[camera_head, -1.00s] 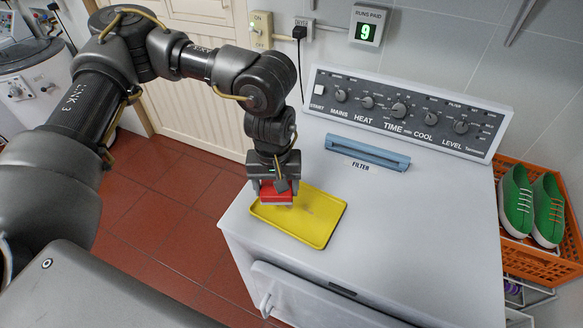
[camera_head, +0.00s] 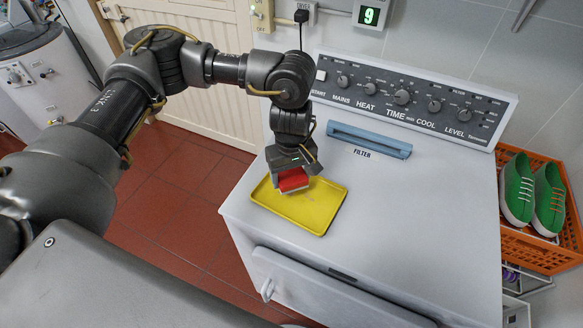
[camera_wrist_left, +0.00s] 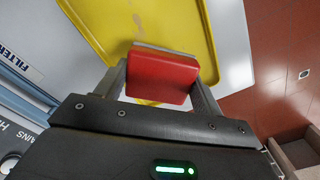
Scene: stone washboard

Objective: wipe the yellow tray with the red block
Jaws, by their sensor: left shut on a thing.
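The yellow tray (camera_head: 305,207) lies flat on the white top of the dryer, near its front left corner. My left gripper (camera_head: 289,184) is shut on the red block (camera_head: 294,180), over the back part of the tray. In the left wrist view the red block (camera_wrist_left: 162,76) sits between the two fingers, with a pale grey layer along its far edge and the yellow tray (camera_wrist_left: 150,20) beyond it. I cannot tell whether the block's underside touches the tray. My right gripper is not in view.
A blue filter handle (camera_head: 368,139) stands up behind the tray, in front of the control panel (camera_head: 404,98). The dryer top (camera_head: 420,200) is clear to the right of the tray. An orange crate (camera_head: 545,245) with green shoes (camera_head: 517,190) is beside the dryer on the right.

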